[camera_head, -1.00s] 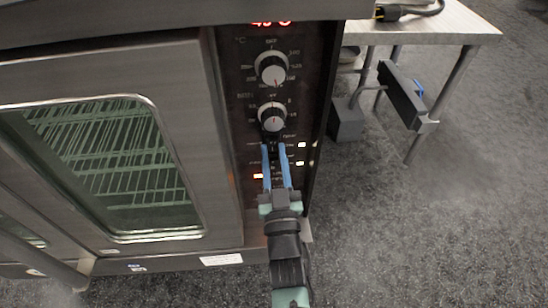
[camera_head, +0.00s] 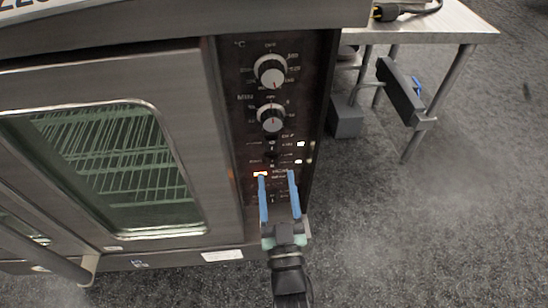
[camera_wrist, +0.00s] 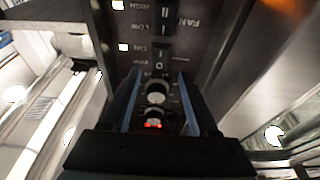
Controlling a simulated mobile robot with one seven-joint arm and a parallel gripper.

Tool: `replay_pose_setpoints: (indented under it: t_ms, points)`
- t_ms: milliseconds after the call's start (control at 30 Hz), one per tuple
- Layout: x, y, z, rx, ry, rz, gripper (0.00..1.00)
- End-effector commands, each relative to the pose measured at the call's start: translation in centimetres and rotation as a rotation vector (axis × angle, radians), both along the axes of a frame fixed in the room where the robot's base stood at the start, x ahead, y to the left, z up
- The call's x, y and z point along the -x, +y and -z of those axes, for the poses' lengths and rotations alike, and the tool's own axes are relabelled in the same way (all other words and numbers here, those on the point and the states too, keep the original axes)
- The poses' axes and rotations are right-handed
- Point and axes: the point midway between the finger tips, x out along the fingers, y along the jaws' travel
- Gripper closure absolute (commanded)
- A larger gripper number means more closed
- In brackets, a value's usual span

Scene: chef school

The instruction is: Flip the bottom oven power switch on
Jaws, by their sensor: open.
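The oven's dark control panel (camera_head: 247,120) faces me in the head view. The power switch (camera_wrist: 158,57), a small black rocker marked I and O with ON and OFF labels, shows upside down in the wrist view. It also shows below the lower knob in the head view (camera_head: 271,143). Which side is pressed I cannot tell. A fan switch (camera_wrist: 165,17) sits beside it. My gripper (camera_head: 277,175) is open and empty, its blue fingers pointing at the panel below the power switch in the head view. The fingers also show in the wrist view (camera_wrist: 158,88).
Two knobs, upper (camera_head: 270,71) and lower (camera_head: 271,117), sit above the switches. The oven door (camera_head: 215,130) with its window is left of the panel. A metal table (camera_head: 465,25) stands at the right. Open floor (camera_head: 420,240) lies to the lower right.

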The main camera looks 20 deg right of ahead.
Motion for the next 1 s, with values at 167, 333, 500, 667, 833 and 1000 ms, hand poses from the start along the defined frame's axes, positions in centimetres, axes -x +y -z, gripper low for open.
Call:
replay_pose_setpoints:
  t_ms: [167, 333, 500, 667, 833, 1000]
  points:
    - [3.6, 1.0, 0.8, -0.001, 0.003, 0.001, 0.4]
    - [5.4, 1.6, 1.4, 0.0, 0.001, 0.0, 0.4]
    - [6.0, 1.8, 1.6, 0.0, 0.0, 0.0, 0.4]
    - [6.0, 1.8, 1.7, 0.0, -0.001, 0.0, 0.4]
    - [6.0, 1.8, 1.7, 0.0, -0.001, 0.0, 0.4]
    - [6.0, 1.7, 1.6, 0.0, -0.001, 0.0, 0.4]
